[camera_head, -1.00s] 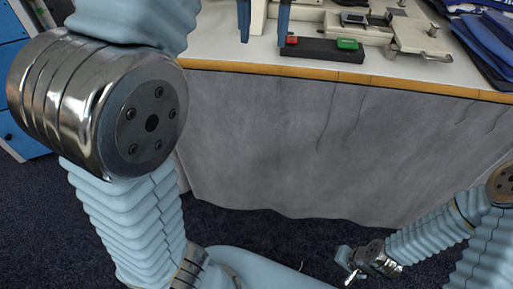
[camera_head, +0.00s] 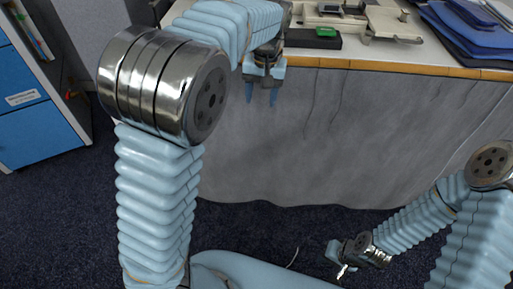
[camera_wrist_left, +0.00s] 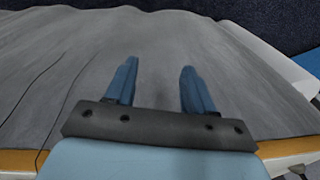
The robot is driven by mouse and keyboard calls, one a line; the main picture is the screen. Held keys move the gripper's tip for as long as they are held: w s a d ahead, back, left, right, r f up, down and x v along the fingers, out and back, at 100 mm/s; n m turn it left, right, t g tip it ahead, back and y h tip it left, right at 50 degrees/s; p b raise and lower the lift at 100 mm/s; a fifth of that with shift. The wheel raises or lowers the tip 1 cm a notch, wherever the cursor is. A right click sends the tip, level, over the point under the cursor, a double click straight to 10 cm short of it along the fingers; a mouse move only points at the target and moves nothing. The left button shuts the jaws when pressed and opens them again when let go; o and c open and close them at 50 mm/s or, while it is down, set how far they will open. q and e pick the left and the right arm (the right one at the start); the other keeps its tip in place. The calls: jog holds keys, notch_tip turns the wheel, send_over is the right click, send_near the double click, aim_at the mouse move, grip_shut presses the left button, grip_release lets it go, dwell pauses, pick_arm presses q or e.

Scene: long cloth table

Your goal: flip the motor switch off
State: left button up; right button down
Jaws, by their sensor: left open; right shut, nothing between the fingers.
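The motor switch is a black box (camera_head: 318,43) at the front edge of the table, with a green button (camera_head: 326,32) showing. Its left end, where the red button sits, is hidden behind my left arm. My left gripper (camera_head: 260,97) is open and empty, with its fingers pointing down in front of the table's edge, left of the box. In the left wrist view my two blue fingers (camera_wrist_left: 158,72) are apart, with only the grey cloth beyond them. My right gripper (camera_head: 341,273) is shut and empty, low down near the floor and far from the switch.
A beige machine (camera_head: 392,26) stands behind and right of the switch. Blue folders (camera_head: 465,28) lie at the table's right. The grey cloth (camera_head: 330,135) hangs below the yellow table edge (camera_head: 420,69). A blue-fronted cabinet (camera_head: 35,125) stands at the left.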

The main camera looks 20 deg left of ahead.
pick_arm(q)
notch_tip(320, 180, down, 20)
jog(key=s+m, duration=0.1)
jog(key=shift+a+h, duration=0.35)
jog(key=shift+h, duration=0.05)
jog(key=shift+s, duration=0.1)
jog(key=s+d+f+h, duration=0.1)
jog(key=s+f, duration=0.3)
jog(key=f, duration=0.3)
jog(key=s+f+h, duration=0.1)
jog(key=s+f, duration=0.3)
jog(key=f, duration=0.2)
jog(key=s+d+f+h, duration=0.1)
jog(key=s+d+f, duration=0.2)
jog(key=s, duration=0.3)
jog(key=s+d+f+h, duration=0.1)
jog(key=s+d+f, duration=0.1)
jog(key=s, duration=0.4)
jog(key=shift+d+f+n+h, duration=0.4)
jog(key=shift+d, duration=0.45)
